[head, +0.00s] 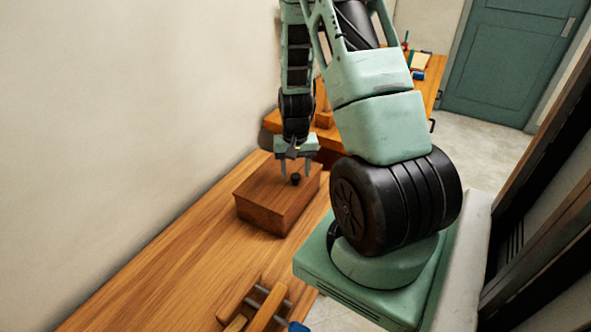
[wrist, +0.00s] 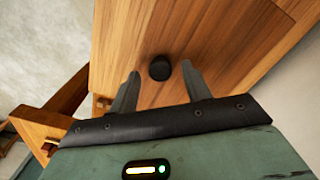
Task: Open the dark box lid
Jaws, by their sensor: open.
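The wooden box (head: 266,213), brown with a closed lid, stands on the wooden bench. A round black knob (head: 295,179) sits on top of its lid (head: 265,186). The lid (wrist: 200,35) and knob (wrist: 160,68) also show in the wrist view. My gripper (head: 296,170) is above the lid and points down, with its fingers on either side of the knob. In the wrist view my gripper (wrist: 158,82) is open, with gaps between the knob and both fingers. I cannot tell whether the fingertips touch the lid.
The wooden bench (head: 165,270) is clear to the left and in front of the box. A wooden clamp-like item (head: 262,305) lies at its near end. Another wooden table (head: 432,82) with small items stands behind. A wall (head: 120,110) runs along the left.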

